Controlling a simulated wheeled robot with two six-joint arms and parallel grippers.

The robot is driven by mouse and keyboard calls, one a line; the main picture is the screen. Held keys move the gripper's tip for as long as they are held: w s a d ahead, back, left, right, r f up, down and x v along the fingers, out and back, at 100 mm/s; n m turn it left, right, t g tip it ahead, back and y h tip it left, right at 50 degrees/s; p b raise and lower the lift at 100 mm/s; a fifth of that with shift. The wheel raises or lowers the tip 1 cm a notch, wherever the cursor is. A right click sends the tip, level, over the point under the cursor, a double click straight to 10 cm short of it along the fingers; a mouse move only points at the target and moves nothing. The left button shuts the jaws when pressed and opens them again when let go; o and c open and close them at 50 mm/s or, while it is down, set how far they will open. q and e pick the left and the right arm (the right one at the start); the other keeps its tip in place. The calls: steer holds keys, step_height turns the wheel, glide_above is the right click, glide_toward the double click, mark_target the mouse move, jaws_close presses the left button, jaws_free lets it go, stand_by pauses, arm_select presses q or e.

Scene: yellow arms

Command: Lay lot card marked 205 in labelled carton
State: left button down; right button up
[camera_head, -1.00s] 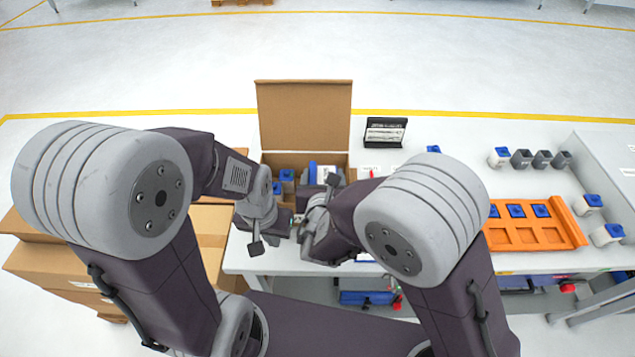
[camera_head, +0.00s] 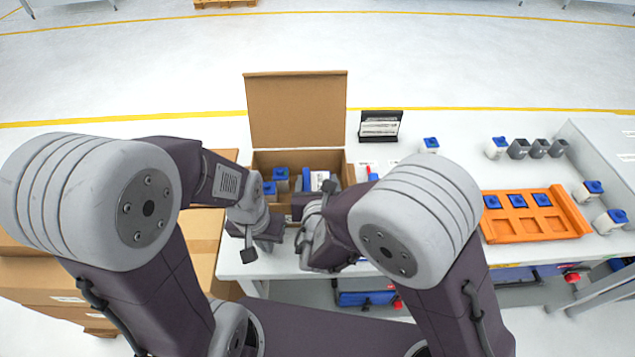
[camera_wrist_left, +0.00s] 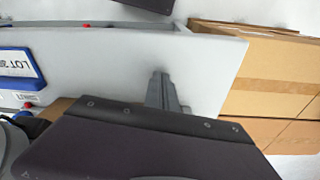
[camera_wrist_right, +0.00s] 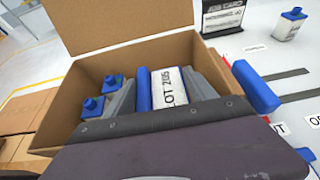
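The open carton (camera_head: 298,105) stands on the table with its lid raised. Blue-capped bottles (camera_wrist_right: 113,83) sit inside it at the left. The lot card (camera_wrist_right: 172,88), white with a blue edge and reading LOT 205, is low inside the carton; it also shows in the head view (camera_head: 319,180). My right gripper (camera_wrist_right: 163,92) reaches into the carton with a finger close on each side of the card and appears shut on it. My left gripper (camera_wrist_left: 162,88) is shut and empty, low beside the table's front edge.
A black job card stand (camera_head: 380,126) is behind and right of the carton. An orange tray (camera_head: 530,225) with blue pieces lies at the right. Brown boxes (camera_wrist_left: 275,85) are stacked left of the table.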

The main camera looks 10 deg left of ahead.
steer(key=o, duration=0.3)
steer(key=shift+f, duration=0.2)
arm_select(q)
step_height(320, 180, up, 2)
steer(key=shift+w+r+p, duration=0.1)
steer(key=shift+p, duration=0.9)
arm_select(e)
steer(key=shift+s+r, duration=0.25)
steer(key=shift+r, duration=0.7)
arm_select(q)
steer(key=shift+f, duration=0.25)
arm_select(e)
steer(key=v, duration=0.7)
steer(key=shift+d+f, duration=0.1)
steer(key=shift+w, duration=0.1)
